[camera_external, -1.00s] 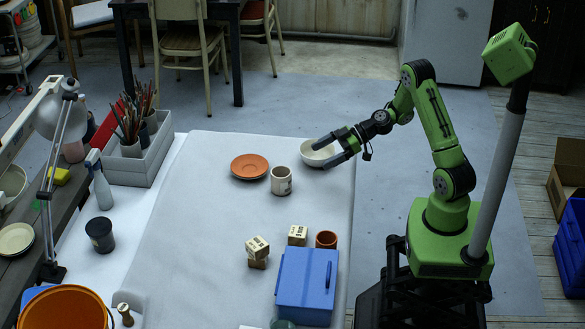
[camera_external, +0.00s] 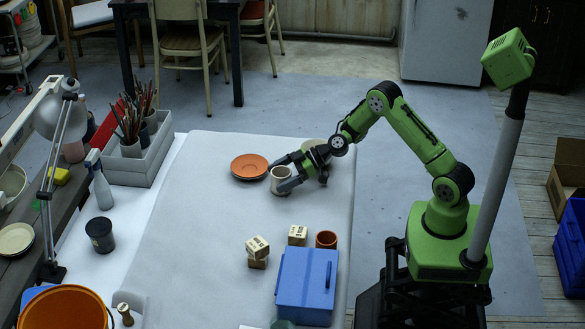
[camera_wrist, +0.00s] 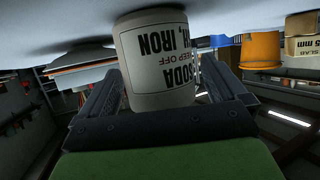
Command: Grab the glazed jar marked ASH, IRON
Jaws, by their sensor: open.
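The off-white jar (camera_external: 281,176) stands upright on the pale table beside the orange dish. In the wrist view the jar (camera_wrist: 155,60) appears upside down, with a white label whose readable words include "SODA", "IRON" and "KEEP OFF"; part of the text is cut off. My gripper (camera_external: 279,173) is open at the jar, one finger on its far side and one on its near side. In the wrist view the jar stands between the two fingers. I cannot tell whether either finger touches it.
The orange dish (camera_external: 249,166) lies just left of the jar. A white bowl (camera_external: 312,144) is partly hidden behind my arm. Nearer stand stamped wooden blocks (camera_external: 257,248), a terracotta cup (camera_external: 326,239) and a blue box (camera_external: 304,291). The table's middle is clear.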

